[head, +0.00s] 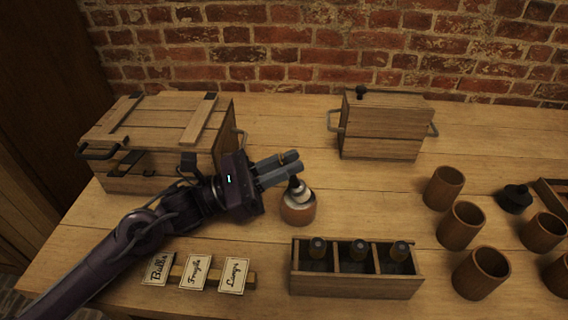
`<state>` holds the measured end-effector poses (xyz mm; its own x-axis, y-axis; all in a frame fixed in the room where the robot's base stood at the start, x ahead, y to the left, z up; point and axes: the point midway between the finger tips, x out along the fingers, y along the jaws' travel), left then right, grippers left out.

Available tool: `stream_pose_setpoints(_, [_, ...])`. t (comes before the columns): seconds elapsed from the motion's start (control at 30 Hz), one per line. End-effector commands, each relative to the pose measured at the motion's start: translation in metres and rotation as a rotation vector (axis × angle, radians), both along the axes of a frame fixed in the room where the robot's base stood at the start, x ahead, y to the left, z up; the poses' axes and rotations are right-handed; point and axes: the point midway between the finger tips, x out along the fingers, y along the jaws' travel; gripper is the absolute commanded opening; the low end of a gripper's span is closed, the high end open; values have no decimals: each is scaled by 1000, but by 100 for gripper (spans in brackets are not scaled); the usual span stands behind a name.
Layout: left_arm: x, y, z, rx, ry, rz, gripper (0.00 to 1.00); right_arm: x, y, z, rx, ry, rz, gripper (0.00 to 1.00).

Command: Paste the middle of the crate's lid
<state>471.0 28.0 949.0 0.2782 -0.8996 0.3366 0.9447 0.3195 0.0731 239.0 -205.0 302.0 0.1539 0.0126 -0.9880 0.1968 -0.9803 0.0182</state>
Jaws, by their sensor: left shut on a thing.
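The wooden crate (120,182) stands at the left, with its slatted lid (160,118) on top and two cross battens across it. The middle of the lid looks bare. A round brown pot (298,212) stands on the table right of the crate, with something pale and dark at its mouth. My left gripper (284,168) is right of the crate, just above the pot. It is shut on a thin thing, seemingly a brush, whose brown tip shows between the fingers. The brush's lower end seems to be at the pot's mouth; its contact there is unclear. My right gripper is out of view.
Three cards (195,272) lie on a strip at the front. A divided tray (355,286) holds three bottles. A lidded wooden box (380,145) stands at the back. Several brown cups (461,226) and a dark lidded piece (515,198) stand at the right. A brick wall is behind.

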Motion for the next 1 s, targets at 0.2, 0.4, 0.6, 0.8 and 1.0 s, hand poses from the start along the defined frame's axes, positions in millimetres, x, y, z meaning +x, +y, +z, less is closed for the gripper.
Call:
stream_pose_setpoints(0.2, [0,0,-2,2,4,-1,0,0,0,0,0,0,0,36])
stream_pose_setpoints(0.4, [0,0,5,3,2,-1,0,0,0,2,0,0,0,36])
stream_pose_setpoints(0.6, [0,0,22,2,1,0,0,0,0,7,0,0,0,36])
stream_pose_setpoints(0.8, [0,0,38,1,-1,-1,0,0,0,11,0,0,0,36])
stream_pose_setpoints(1.0, [0,0,55,1,-1,0,0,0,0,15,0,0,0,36])
